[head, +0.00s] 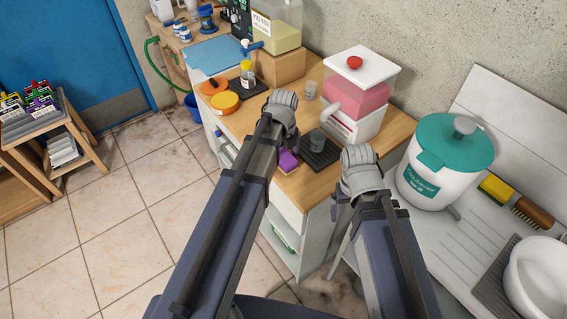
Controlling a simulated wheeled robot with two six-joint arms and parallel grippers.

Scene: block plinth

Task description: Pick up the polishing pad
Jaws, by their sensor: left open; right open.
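A round orange-yellow disc (225,103), which looks like the polishing pad, lies flat on the wooden counter (243,122) left of centre. A smaller orange round thing (214,86) lies just behind it. A purple block like a sponge (288,161) sits at the counter's front edge, partly hidden by my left arm. My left gripper (283,128) is over the counter, right of the disc and apart from it. My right gripper (341,204) is off the counter's right front corner. Both are open and hold nothing visible; their fingertips are largely hidden by my arms.
A bottle with a yellow cap (247,74) stands behind the disc on a dark mat. A grey cup (317,141) stands on a black mat. A pink-filled dispenser (357,95) and a teal-lidded tub (448,160) stand right. A yellow sponge (496,190) lies by the sink.

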